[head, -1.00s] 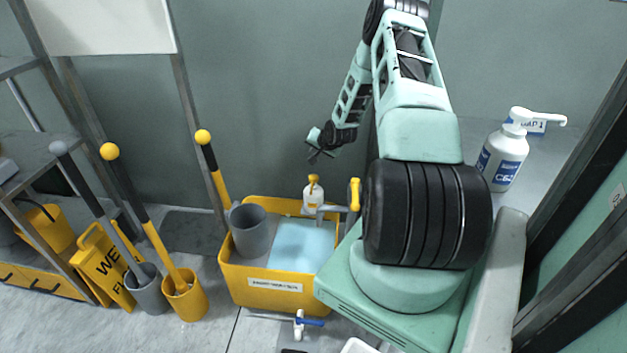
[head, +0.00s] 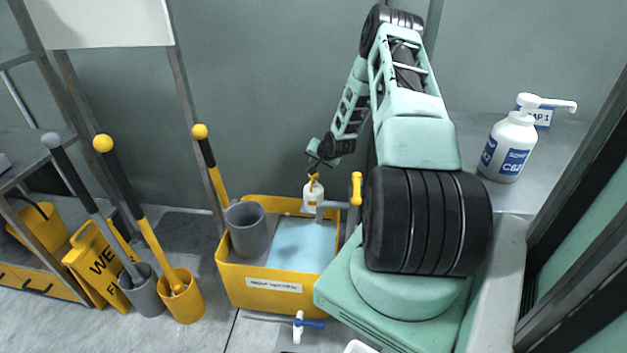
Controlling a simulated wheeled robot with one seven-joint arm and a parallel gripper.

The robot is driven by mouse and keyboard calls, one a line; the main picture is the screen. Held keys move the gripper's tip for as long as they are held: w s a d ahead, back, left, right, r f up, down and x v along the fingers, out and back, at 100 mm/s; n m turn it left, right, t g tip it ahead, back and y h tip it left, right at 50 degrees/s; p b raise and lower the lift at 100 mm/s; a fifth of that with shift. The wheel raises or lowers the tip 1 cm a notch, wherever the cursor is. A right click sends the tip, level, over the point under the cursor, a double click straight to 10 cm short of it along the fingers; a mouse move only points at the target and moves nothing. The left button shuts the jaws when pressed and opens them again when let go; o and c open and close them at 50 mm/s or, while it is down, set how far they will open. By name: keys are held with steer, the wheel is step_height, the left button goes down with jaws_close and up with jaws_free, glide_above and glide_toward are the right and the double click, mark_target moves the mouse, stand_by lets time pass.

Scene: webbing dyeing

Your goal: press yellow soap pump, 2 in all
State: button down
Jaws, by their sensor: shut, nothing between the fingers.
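The yellow soap pump is a small white bottle (head: 313,199) with a yellow pump head (head: 313,180). It stands upright at the back of the yellow tub (head: 275,299), in the head view. My gripper (head: 314,166) is shut and empty, pointing down just above the pump head. Its fingertips are at or very close to the top of the head; I cannot tell whether they touch.
A grey cup (head: 248,232) and a pale blue surface (head: 300,243) lie in the tub, with a yellow-handled tap (head: 356,188) at its right. A large white pump bottle (head: 509,150) stands on the right shelf. Mops and a yellow wet-floor sign (head: 97,266) stand left.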

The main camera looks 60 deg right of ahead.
mark_target(315, 175)
steer(key=shift+f+b, duration=0.55)
steer(key=shift+f, duration=0.95)
steer(key=shift+f, duration=0.1)
stand_by(0.7)
steer(key=shift+f, duration=0.3)
steer(key=shift+f+b, duration=0.85)
steer(key=shift+f, duration=0.1)
stand_by(1.0)
steer(key=shift+a+r, duration=0.1)
steer(key=shift+r+p, duration=1)
steer(key=shift+r, duration=0.25)
steer(key=shift+r+p, duration=1.8)
steer(key=shift+r, duration=0.75)
